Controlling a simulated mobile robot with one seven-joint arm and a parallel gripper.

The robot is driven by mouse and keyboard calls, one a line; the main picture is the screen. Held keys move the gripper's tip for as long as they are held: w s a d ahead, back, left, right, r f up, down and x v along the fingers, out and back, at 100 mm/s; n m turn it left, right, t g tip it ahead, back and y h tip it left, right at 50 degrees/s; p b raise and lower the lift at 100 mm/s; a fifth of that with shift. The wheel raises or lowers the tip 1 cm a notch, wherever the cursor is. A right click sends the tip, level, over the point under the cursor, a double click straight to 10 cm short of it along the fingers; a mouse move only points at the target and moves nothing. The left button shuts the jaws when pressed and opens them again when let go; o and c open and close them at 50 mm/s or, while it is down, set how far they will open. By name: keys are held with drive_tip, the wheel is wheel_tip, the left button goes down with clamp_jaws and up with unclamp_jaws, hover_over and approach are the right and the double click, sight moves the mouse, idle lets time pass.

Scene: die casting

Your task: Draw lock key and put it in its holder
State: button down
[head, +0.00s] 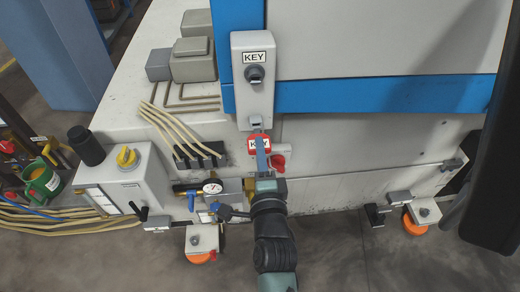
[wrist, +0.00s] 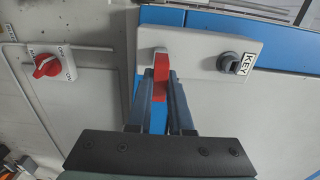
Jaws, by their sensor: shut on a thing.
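A red key tag (head: 259,141) lettered KEY is in the jaws of my gripper (head: 262,160), just below a grey box (head: 242,105) on the machine front. In the wrist view my gripper (wrist: 161,84) is shut on the red key (wrist: 162,66), whose upper end meets a small pale metal piece at the box's end. I cannot tell whether the key is seated there or only close to it. The box has a KEY label (head: 256,57) and a dark round lock knob (head: 255,75) higher up; the knob also shows in the wrist view (wrist: 229,62).
A red rotary switch (head: 278,162) sits close right of my gripper, also seen in the wrist view (wrist: 46,64). A pressure gauge (head: 212,187), cables (head: 170,125) and a box with a yellow knob (head: 126,157) are on the left. The wall to the right is mostly clear.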

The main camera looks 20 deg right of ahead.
drive_tip(key=shift+x, duration=1.6)
drive_tip(key=c, duration=0.7)
unclamp_jaws()
drive_tip(key=shift+c, duration=0.2)
drive_tip(key=shift+s, duration=0.1)
drive_tip(key=v, duration=1.2)
drive_tip(key=shift+s+b, duration=0.35)
drive_tip(key=shift+a, duration=0.1)
